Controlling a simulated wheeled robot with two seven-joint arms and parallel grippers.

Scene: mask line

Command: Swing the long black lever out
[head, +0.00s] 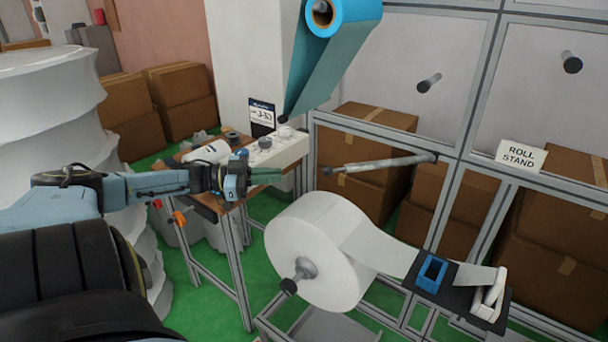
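I cannot make out a plainly long black lever. A long grey bar (380,163) with dark ends reaches left from the metal frame, roughly level, above the white roll (315,250). My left gripper (268,175) reaches in from the left over the wooden bench and points right. It is beside the white control box (275,150), to the left of the grey bar and apart from it. Its fingers are small and partly merged with the background, so their opening is unclear. I see nothing held. My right gripper is not in view.
A blue roll (340,15) hangs above, its sheet running down to a dark knob. A dark shelf (400,280) carries a blue block (431,273) and a white clamp-like part (490,295). The wooden bench (230,200) stands below my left arm. Cardboard boxes (372,190) stand behind the frame.

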